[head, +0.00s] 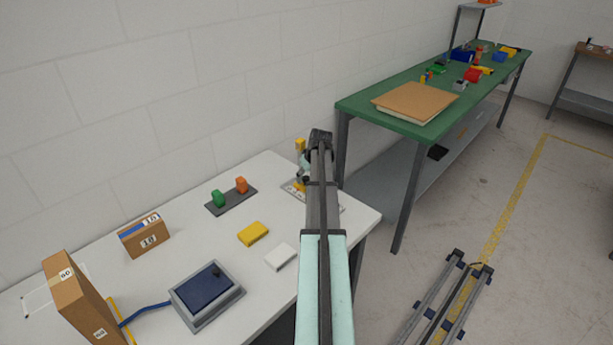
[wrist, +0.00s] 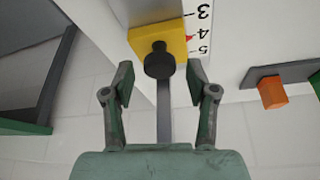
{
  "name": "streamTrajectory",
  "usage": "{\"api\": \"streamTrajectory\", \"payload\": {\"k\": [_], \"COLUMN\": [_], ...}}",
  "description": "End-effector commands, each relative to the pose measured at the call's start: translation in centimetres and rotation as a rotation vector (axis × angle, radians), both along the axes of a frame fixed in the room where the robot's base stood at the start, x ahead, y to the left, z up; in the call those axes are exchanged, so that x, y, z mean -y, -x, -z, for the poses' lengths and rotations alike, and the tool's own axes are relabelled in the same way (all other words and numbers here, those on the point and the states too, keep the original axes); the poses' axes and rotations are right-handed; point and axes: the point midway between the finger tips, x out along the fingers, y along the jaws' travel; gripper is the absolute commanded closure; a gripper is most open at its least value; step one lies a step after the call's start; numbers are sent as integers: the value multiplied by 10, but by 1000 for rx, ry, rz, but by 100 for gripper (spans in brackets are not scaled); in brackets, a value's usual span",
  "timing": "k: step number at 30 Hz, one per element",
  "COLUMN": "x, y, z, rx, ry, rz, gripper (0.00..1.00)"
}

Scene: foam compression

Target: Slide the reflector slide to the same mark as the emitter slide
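A yellow slide (wrist: 176,36) with a round black knob (wrist: 159,62) sits on a grey rail (wrist: 163,112) in the wrist view. Its red pointer lies close to the 4 on a white scale (wrist: 222,40) marked 3, 4, 5. My gripper (wrist: 160,76) is open, with one finger on each side of the knob and a gap on both sides. In the head view, my arm hides most of the scale board (head: 290,188); a yellow upright piece (head: 300,145) shows behind my wrist. I cannot tell which slide is emitter or reflector, and only one pointer is readable.
On the white table (head: 190,255) are a dark strip (head: 231,202) with green and orange pegs, a yellow block (head: 253,233), a white block (head: 281,257), a blue-topped box (head: 207,295) and cardboard boxes (head: 145,238). A green workbench (head: 365,105) stands beyond.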

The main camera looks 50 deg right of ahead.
Motion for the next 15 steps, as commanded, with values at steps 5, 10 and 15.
{"api": "streamTrajectory", "payload": {"k": [5,10,15], "x": [0,-1,-5], "y": [0,3,28], "z": [0,0,3], "rx": [0,-1,-1], "ry": [0,0,0], "rz": [0,0,1], "gripper": [100,100,100]}}
